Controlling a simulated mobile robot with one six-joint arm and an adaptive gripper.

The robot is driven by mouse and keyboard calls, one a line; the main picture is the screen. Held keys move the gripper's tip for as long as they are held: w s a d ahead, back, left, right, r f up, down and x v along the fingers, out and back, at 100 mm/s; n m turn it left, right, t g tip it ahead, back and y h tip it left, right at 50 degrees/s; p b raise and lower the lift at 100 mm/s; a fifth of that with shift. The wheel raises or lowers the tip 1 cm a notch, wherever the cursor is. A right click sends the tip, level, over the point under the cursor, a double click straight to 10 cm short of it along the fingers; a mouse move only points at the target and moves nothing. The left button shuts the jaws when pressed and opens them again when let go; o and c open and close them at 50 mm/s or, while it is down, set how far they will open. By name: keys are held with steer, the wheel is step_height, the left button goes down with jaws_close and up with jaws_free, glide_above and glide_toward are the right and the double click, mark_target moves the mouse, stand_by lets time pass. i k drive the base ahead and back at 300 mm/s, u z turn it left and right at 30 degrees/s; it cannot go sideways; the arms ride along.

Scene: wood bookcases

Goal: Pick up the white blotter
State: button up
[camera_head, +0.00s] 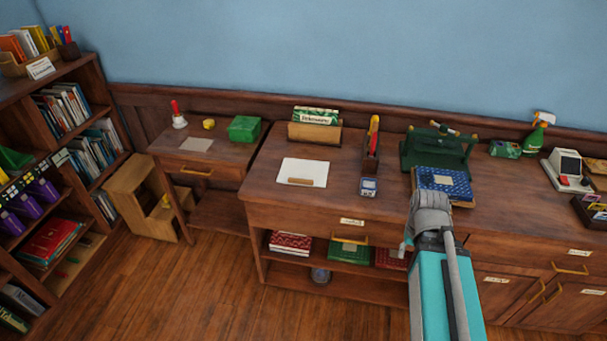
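A flat white sheet or pad with a tan wooden strip along its front edge (303,171) lies on the long wooden counter, left of its middle. It looks like the white blotter. Nothing covers it. My arm reaches up from the bottom right, and its grey end section is over the counter's front edge, to the right of the white pad and well apart from it. My gripper's fingers cannot be made out; the arm hides them.
A blue-covered book (443,184) lies by a green press (437,150), close to my arm. A small blue-white box (369,187) and a pen holder (371,152) stand right of the pad. A card box (315,127) stands behind it. Floor at front left is clear.

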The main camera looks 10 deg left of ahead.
mark_target(305, 173)
steer(key=k, duration=1.35)
steer(key=u, duration=0.55)
steer(key=i, duration=1.75)
steer(key=z, duration=0.5)
